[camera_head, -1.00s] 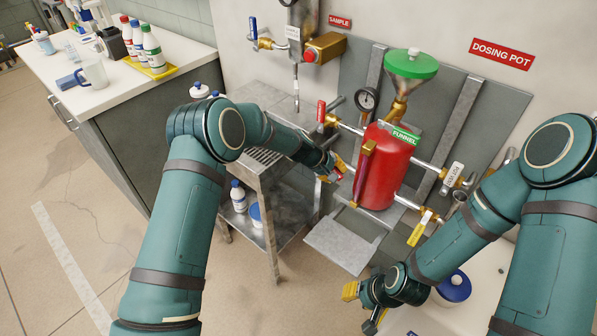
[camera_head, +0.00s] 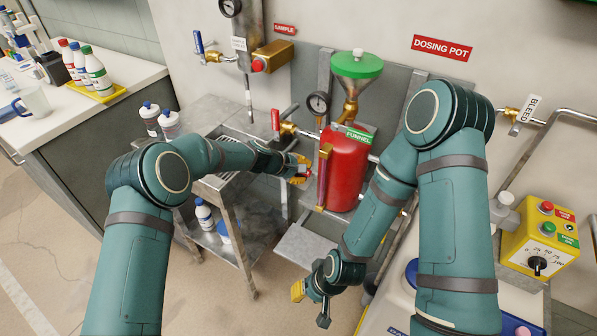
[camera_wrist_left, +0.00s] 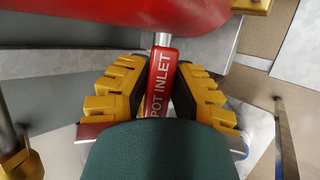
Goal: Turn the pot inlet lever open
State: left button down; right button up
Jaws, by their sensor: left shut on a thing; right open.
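The red dosing pot (camera_head: 343,168) stands at the wall panel under a green funnel (camera_head: 357,66). In the left wrist view, the red lever marked POT INLET (camera_wrist_left: 160,82) runs from a silver stem beside the pot (camera_wrist_left: 100,22) toward my wrist. The yellow-padded fingers of my left gripper (camera_wrist_left: 158,95) are closed on both sides of it. In the head view my left gripper (camera_head: 301,170) is just left of the pot, and the lever is mostly hidden there. My right gripper (camera_head: 311,293) is open and empty, low in front of the pot.
Another red lever (camera_head: 275,122) sits on the pipe up and left of the pot, near a gauge (camera_head: 318,103). A metal cart (camera_head: 232,195) with bottles stands left. A yellow control box (camera_head: 541,240) is at right. My right arm covers the pipework right of the pot.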

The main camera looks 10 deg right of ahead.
pick_arm(q)
jog(key=shift+d, duration=0.1)
jog(key=c, duration=0.8)
grip_release()
jog(key=shift+d, duration=0.1)
jog(key=shift+a+r, duration=0.25)
jog(key=shift+a, duration=0.1)
jog(key=v, duration=1.1)
jog(key=shift+s+r, duration=0.1)
